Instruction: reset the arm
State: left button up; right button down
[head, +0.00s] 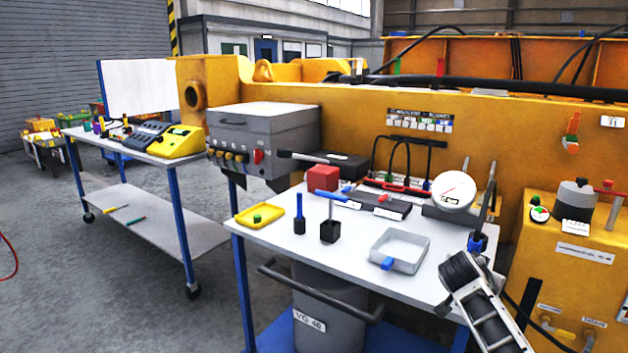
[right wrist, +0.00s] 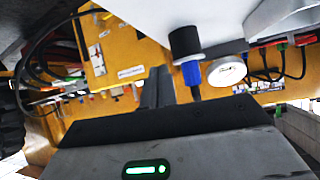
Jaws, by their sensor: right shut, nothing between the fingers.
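My right arm reaches in at the lower right of the head view, beside the table's right edge; its jaws cannot be made out there. In the right wrist view the fingers of my right gripper (right wrist: 156,88) are closed together with nothing between them. A blue-handled tool in a black holder (head: 478,242) stands at the table's right edge, just beyond my arm. It also shows upside down in the right wrist view (right wrist: 190,70), to the right of the fingers and apart from them in the picture. My left gripper is not in view.
A yellow machine casing (head: 560,290) stands close on the right. Open floor lies left.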

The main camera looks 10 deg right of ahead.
jog(key=w+a+r+n+t+y, duration=0.75)
jog(key=w+a+n+t, duration=0.2)
jog(key=a+n, duration=0.35)
jog(key=s+a+f+n+g+y, duration=0.1)
jog(key=s+a+f, duration=0.4)
jog(key=s+f, duration=0.4)
jog(key=s+a+f+n+g+y, duration=0.15)
jog(key=s+a+f, duration=0.25)
jog(key=s+f, duration=0.5)
jog(key=s+a+f+g, duration=0.1)
jog(key=s+a+f, duration=0.1)
jog(key=s, duration=0.4)
jog(key=s+a+f+m+g+y, duration=0.1)
jog(key=s+a+f, duration=0.2)
jog(key=s, duration=0.4)
jog(key=s+a+f+g+y, duration=0.1)
jog(key=s+a+f, duration=0.2)
jog(key=s, duration=0.4)
jog(key=shift+s+a+m+g, duration=0.25)
jog(key=shift+m+g, duration=0.05)
jog(key=shift+m, duration=0.05)
jog(key=shift+d, duration=0.1)
